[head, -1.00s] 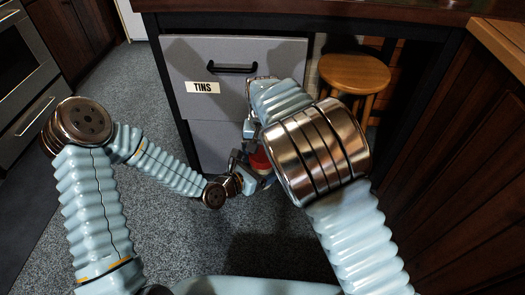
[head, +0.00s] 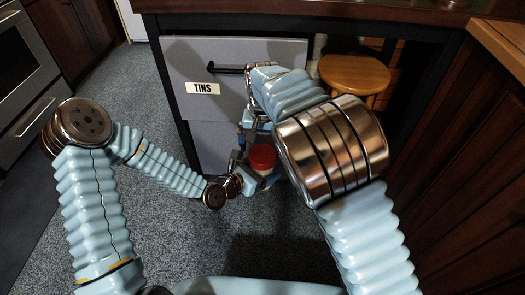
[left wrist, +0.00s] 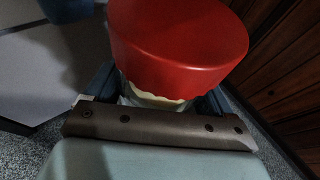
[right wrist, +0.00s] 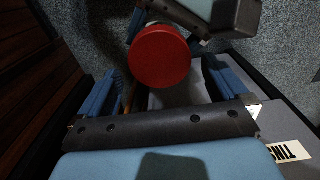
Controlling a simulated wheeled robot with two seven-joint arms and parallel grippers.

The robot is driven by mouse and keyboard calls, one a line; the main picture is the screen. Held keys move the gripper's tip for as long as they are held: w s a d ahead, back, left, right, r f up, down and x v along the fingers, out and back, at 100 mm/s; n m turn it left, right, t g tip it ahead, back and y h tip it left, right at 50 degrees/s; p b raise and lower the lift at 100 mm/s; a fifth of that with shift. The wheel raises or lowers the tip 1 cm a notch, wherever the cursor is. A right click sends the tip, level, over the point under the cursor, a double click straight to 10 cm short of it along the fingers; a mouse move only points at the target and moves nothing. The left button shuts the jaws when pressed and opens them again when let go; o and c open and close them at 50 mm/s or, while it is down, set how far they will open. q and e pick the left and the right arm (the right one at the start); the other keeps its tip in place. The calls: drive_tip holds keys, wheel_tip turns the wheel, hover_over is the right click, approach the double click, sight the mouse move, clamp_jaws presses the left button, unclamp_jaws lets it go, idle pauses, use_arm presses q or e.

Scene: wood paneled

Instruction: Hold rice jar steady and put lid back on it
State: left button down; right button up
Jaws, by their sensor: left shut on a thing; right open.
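The rice jar (left wrist: 155,98) is upright between the fingers of my left gripper (head: 250,172), which is shut on it. Only a pale strip of the jar shows in the left wrist view. The red lid (head: 262,157) sits on top of the jar, covering its mouth. It also shows large in the left wrist view (left wrist: 180,45) and from above in the right wrist view (right wrist: 160,57). My right gripper (right wrist: 160,82) is open and empty. Its fingers are spread on either side of the lid in its own picture, apart from it.
A grey drawer unit (head: 205,60) labelled TINS stands just behind the grippers. A round wooden stool (head: 355,72) is under the counter to the right. Dark wood panels (head: 450,180) close off the right side. The speckled floor (head: 120,85) is clear at left.

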wheel_tip(320, 180, up, 8)
drive_tip(key=shift+r, duration=0.2)
idle(0.4)
drive_tip(key=d+f+m, duration=0.1)
drive_tip(key=d+f, duration=0.3)
drive_tip(key=f, duration=0.4)
drive_tip(key=w+d+f+m+y, duration=0.1)
drive_tip(key=d+f+m, duration=0.1)
drive_tip(key=d+f, duration=0.4)
drive_tip(key=d+f+m, duration=0.1)
drive_tip(key=d+f, duration=0.2)
drive_tip(key=f, duration=0.6)
drive_tip(key=s+d+f+n, duration=0.1)
drive_tip(key=s+d+f, duration=0.3)
drive_tip(key=s+f, duration=0.5)
drive_tip(key=s+a+f+y, duration=0.1)
drive_tip(key=s+f, duration=0.1)
drive_tip(key=s, duration=0.4)
drive_tip(key=s+a+f+n+y, duration=0.1)
drive_tip(key=s+f+y, duration=0.1)
drive_tip(key=s, duration=0.4)
drive_tip(key=shift+s+f+t, duration=0.25)
drive_tip(key=shift+s+t, duration=0.05)
drive_tip(key=shift+s, duration=0.1)
